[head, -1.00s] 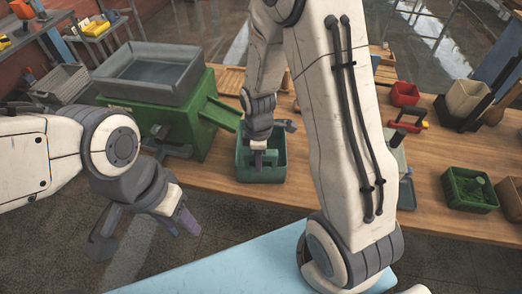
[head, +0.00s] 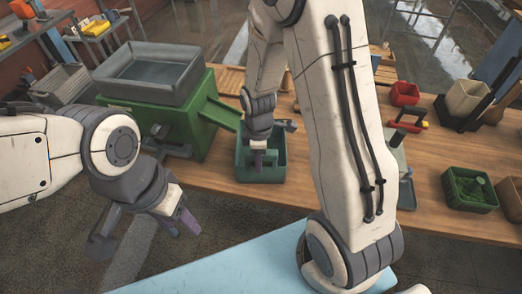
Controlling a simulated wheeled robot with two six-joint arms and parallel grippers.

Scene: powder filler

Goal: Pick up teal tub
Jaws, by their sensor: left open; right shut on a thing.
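The teal tub (head: 262,172) stands on the wooden bench, in front of the green machine's chute. It is an open box with a dark inside. My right gripper (head: 258,160) reaches down into the tub from above and is shut on its near side; the exact grip is partly hidden by the wrist. The tub appears to rest on the bench. My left gripper (head: 145,236) is open and empty, off the front edge of the bench and above the floor.
The green machine (head: 180,140) with a grey hopper tray (head: 150,72) stands left of the tub.

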